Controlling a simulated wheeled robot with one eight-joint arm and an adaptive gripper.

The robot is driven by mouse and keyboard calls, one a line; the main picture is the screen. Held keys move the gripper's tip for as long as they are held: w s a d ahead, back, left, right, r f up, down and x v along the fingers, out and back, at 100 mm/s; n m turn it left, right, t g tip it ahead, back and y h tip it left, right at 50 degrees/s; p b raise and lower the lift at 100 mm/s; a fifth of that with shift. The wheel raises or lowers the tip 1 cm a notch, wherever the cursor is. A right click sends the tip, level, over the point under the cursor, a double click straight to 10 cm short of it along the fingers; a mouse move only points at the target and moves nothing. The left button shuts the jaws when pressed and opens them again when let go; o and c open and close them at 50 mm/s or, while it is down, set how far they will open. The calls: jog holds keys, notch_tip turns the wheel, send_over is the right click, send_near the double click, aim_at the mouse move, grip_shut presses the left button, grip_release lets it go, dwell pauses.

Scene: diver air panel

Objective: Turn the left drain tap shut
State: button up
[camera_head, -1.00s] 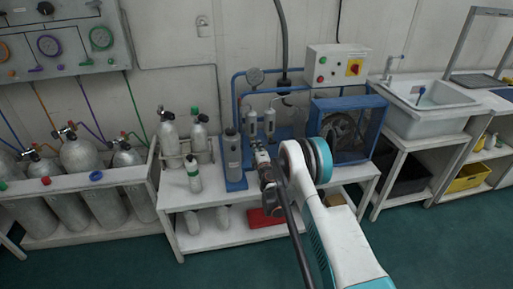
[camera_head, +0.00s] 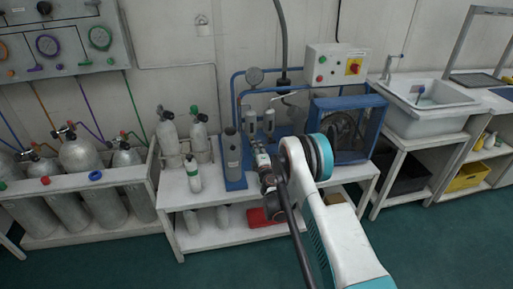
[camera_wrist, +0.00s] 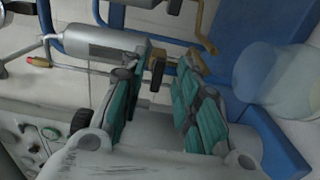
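Two grey separator cylinders hang side by side on the blue-framed bench unit, the left one (camera_head: 251,122) and the right one (camera_head: 269,121). In the wrist view the left cylinder (camera_wrist: 95,43) lies sideways. The left drain tap (camera_wrist: 157,68), dark with a brass-coloured part, is at its end. My gripper (camera_wrist: 167,80) has its teal fingers apart on either side of this tap, which looks nearer the left finger; contact cannot be told. In the head view my gripper (camera_head: 261,158) is just below the cylinders and the tap is hidden. The right tap's brass lever (camera_wrist: 207,32) shows beyond the fingers.
A tall grey cylinder (camera_head: 232,155) stands close left of my gripper. The blue fan housing (camera_head: 345,130) is to the right. A small green-topped bottle (camera_head: 192,176) stands on the white bench. Blue pipes run behind the separators.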

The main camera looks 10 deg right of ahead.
jog(key=s, duration=0.5)
jog(key=shift+s, duration=0.2)
dwell(1.7)
